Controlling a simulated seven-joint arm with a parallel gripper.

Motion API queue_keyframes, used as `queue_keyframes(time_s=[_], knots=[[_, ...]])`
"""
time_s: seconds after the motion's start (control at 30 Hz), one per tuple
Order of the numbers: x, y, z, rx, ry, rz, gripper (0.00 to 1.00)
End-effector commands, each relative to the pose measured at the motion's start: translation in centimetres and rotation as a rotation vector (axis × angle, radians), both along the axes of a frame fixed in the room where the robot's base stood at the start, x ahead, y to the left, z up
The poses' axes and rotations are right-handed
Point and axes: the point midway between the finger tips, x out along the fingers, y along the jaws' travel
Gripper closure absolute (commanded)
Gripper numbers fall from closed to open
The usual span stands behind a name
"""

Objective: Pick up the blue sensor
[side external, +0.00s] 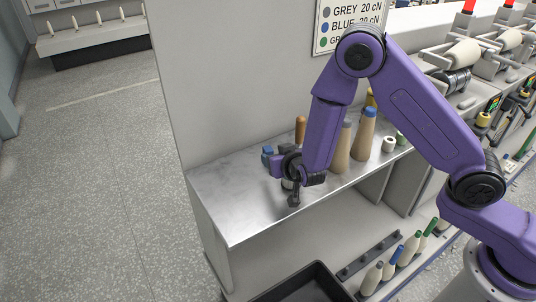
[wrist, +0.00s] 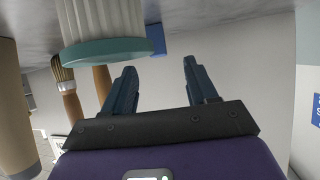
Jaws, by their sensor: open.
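The blue sensor, as I take it, is a small blue block (side external: 267,152) on the metal shelf top at its back left. In the wrist view a blue block (wrist: 156,41) shows just beyond and between my fingertips, partly hidden by a teal-rimmed cream object (wrist: 108,50). My gripper (side external: 293,198) is low over the shelf, nearer the front edge than the blue block. In the wrist view my gripper (wrist: 160,72) has its two fingers well apart, with nothing between them. Part of the block's surroundings is hidden by my wrist in the side view.
A cone with a blue top (side external: 363,135) and a grey-topped cone (side external: 340,150) stand right of my gripper. A wooden handle (side external: 300,130) stands behind. A brush (wrist: 66,92) shows in the wrist view. The shelf's front left (side external: 228,205) is clear. A black tray (side external: 312,268) lies below.

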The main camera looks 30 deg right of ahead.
Motion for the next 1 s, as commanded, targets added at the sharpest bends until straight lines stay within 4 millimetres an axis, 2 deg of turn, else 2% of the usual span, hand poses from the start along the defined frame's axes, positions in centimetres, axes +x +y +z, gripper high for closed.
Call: queue_keyframes(time_s=[0.27, 0.6, 0.93, 0.97, 1.0], knots=[[1.7, -0.5, -1.0, 0.000, 0.001, -0.001, 0.42], [5.3, -1.5, -2.8, 0.000, 0.000, 0.000, 0.42], [5.9, -1.6, -3.1, 0.000, 0.000, 0.001, 0.42], [5.9, -1.6, -3.1, 0.000, 0.000, 0.001, 0.46], [5.9, -1.6, -3.1, 0.000, 0.001, 0.001, 0.59]])
